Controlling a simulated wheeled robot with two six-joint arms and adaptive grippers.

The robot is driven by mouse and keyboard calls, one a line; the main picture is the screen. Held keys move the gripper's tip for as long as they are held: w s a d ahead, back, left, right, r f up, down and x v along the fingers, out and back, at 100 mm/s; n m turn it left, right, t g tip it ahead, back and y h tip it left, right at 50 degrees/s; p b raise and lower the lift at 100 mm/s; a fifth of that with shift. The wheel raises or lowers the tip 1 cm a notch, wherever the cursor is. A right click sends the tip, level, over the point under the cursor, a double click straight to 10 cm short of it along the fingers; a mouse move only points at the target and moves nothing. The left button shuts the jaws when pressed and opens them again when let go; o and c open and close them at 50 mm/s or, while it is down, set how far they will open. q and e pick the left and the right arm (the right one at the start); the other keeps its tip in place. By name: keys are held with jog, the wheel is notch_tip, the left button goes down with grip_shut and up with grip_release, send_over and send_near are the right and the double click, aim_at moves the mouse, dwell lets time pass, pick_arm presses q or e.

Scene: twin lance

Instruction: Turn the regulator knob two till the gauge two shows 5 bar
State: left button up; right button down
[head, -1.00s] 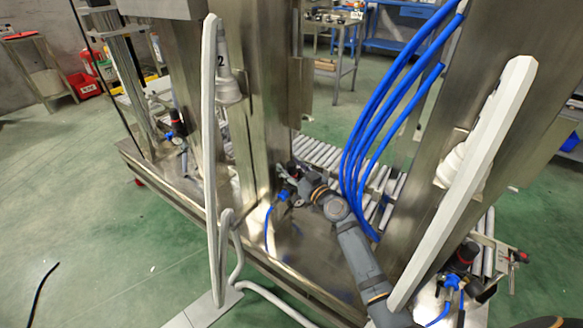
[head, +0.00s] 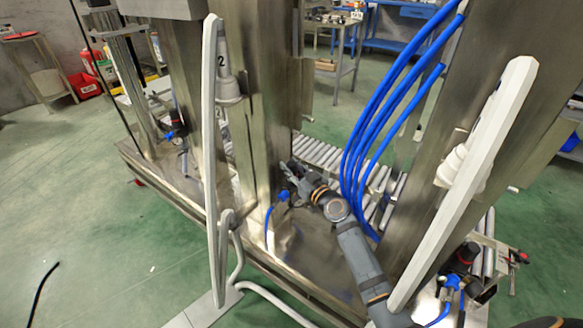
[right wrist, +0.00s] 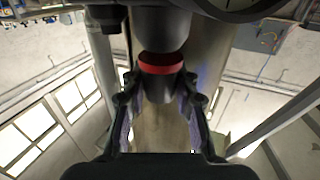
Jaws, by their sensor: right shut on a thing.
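My right gripper (head: 287,170) is at the regulator beside the middle steel column in the head view. In the right wrist view its fingers (right wrist: 161,92) are shut on the dark regulator knob (right wrist: 160,90), one on each side, just below a red ring (right wrist: 161,63). The regulator's blue fitting (head: 283,195) shows under the gripper, with a blue hose running down. Part of a round gauge (right wrist: 240,6) shows at the top edge of the right wrist view; its reading cannot be made out. My left gripper is not in view.
A similar regulator (head: 176,130) stands to the left and another (head: 462,262) at the lower right. Blue hoses (head: 362,125) arch down close to my right arm. White lances (head: 212,150) stand in front of the columns. A roller conveyor (head: 322,153) lies behind.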

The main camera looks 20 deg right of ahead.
dwell(0.8)
jog(key=c, duration=1)
grip_release()
jog(key=v, duration=1.2)
